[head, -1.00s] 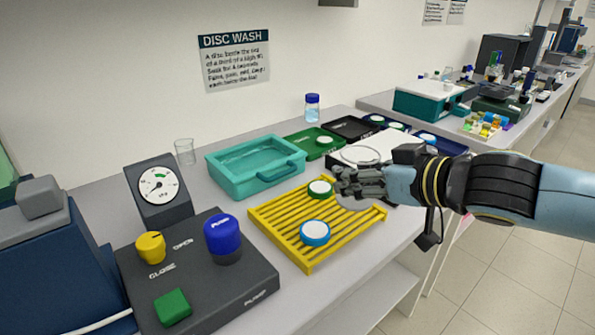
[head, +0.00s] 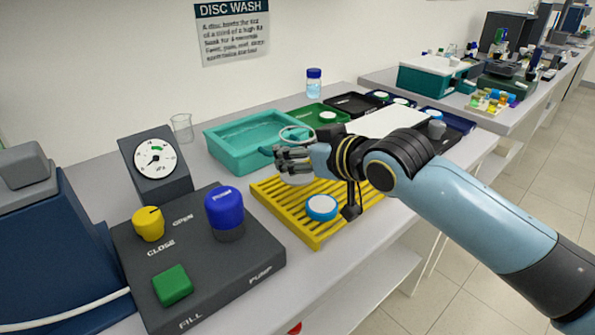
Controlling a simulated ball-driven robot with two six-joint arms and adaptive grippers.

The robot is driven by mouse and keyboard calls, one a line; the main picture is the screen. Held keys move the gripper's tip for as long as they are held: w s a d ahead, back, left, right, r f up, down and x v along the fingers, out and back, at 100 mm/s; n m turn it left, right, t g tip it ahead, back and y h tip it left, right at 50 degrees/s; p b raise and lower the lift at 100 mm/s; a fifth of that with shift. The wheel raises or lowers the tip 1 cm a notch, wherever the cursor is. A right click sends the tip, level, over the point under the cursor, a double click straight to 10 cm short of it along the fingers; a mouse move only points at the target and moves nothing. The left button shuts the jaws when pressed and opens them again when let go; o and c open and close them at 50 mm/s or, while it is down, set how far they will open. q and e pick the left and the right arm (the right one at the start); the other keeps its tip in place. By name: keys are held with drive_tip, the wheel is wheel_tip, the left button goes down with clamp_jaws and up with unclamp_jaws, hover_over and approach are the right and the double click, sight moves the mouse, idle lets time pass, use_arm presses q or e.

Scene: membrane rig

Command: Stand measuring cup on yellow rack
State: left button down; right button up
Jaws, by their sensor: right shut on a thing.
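The measuring cup (head: 297,133) looks clear and roughly upright. Its round rim shows above my right gripper and its pale base just below. My right gripper (head: 281,160) comes in from the right, shut on the cup, and its fingers hide most of the cup's wall. The yellow rack (head: 289,215) is a slatted grid on the bench. The cup is over or just behind its back part; I cannot tell whether the base touches the slats. A blue-rimmed white disc (head: 322,207) lies on the rack's front right part. My left gripper is not in view.
A teal water tub (head: 228,150) stands close behind the cup. The dark pump panel (head: 200,270), with a blue knob (head: 224,208), stands left of the rack. A glass beaker (head: 182,128) and a blue-capped bottle (head: 314,83) stand at the back. The rack's front left slats are bare.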

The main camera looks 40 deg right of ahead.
wheel_tip(320, 180, down, 4)
drive_tip(key=shift+s+r, duration=0.1)
drive_tip(key=shift+r, duration=0.1)
drive_tip(key=shift+f, duration=0.1)
drive_tip(key=o, duration=1.3)
drive_tip(key=shift+f, duration=0.1)
drive_tip(key=shift+o, duration=0.2)
drive_tip(key=shift+r, duration=0.2)
drive_tip(key=p+v, duration=0.1)
drive_tip(key=v, duration=1.1)
